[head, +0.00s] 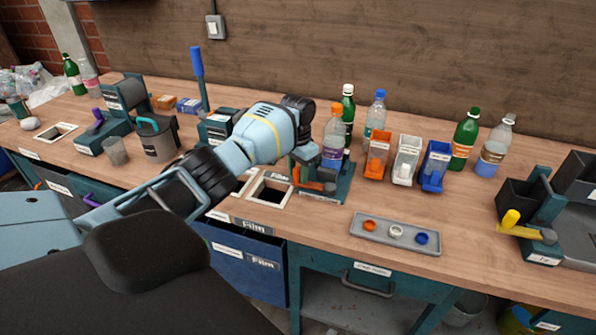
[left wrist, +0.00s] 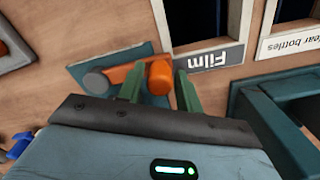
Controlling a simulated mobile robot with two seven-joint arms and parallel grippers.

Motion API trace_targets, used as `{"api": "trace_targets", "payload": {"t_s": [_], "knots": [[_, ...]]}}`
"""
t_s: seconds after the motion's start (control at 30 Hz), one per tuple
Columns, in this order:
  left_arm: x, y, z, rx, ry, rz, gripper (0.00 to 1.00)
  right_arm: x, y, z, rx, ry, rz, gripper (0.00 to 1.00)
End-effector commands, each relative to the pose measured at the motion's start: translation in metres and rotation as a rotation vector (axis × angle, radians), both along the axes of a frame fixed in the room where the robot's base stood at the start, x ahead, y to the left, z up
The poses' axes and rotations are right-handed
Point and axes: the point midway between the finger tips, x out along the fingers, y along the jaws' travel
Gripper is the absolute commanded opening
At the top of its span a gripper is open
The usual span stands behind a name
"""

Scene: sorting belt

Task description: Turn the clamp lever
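The clamp lever (head: 316,185) is an orange bar on a dark teal base (head: 340,190), close in front of an orange-capped bottle (head: 333,138). In the left wrist view the lever (left wrist: 125,75) runs from a grey pivot (left wrist: 96,82) to a rounded orange knob (left wrist: 159,77). My left gripper (head: 305,172) is over the base. Its two green fingers (left wrist: 160,88) are apart, one on each side of the knob, with a small gap on the right. I cannot tell whether the left finger touches the lever. My right gripper is out of view.
A square bench opening (head: 270,190) with a Film label is left of the base. A grey tray (head: 395,233) with coloured caps lies in front. Small bins (head: 406,160) and bottles stand behind. A yellow-handled device (head: 545,235) is at the right.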

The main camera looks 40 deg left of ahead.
Motion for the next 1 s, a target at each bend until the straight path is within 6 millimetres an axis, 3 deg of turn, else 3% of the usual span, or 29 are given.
{"api": "trace_targets", "payload": {"t_s": [0.1, 0.43, 0.8, 1.0], "knots": [[0.0, 0.0, 0.0, 0.0, 0.001, 0.001, 0.47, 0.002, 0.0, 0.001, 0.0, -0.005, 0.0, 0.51], [0.0, 0.0, 0.005, 0.0, 0.0, 0.001, 0.47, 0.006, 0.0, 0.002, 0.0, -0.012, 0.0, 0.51], [0.001, 0.001, 0.061, 0.001, -0.004, 0.001, 0.47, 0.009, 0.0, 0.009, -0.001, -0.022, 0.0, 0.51], [0.0, 0.001, 0.077, 0.001, 0.0, 0.001, 0.47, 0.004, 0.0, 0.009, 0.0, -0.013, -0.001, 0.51]]}}
